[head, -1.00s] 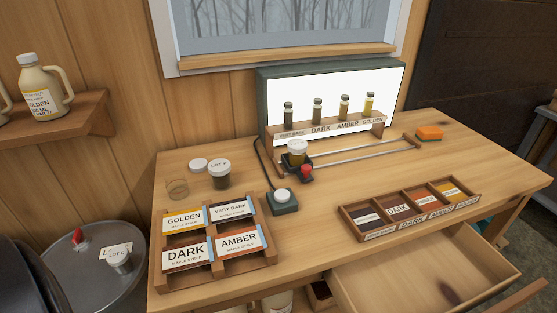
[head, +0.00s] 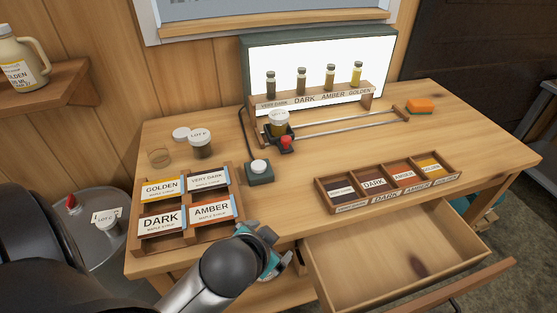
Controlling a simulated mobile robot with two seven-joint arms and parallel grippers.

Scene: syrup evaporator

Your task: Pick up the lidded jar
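Several lidded jars show in the head view. A dark jar with a white lid marked LOT (head: 200,146) stands upright at the table's back left. An amber jar with a pale lid (head: 279,126) sits in the dark carriage on the rails before the light box. My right gripper is out of view.
A label rack (head: 232,190) stands close to my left gripper. A sorting tray (head: 390,187) is at right, above an open drawer (head: 390,255).

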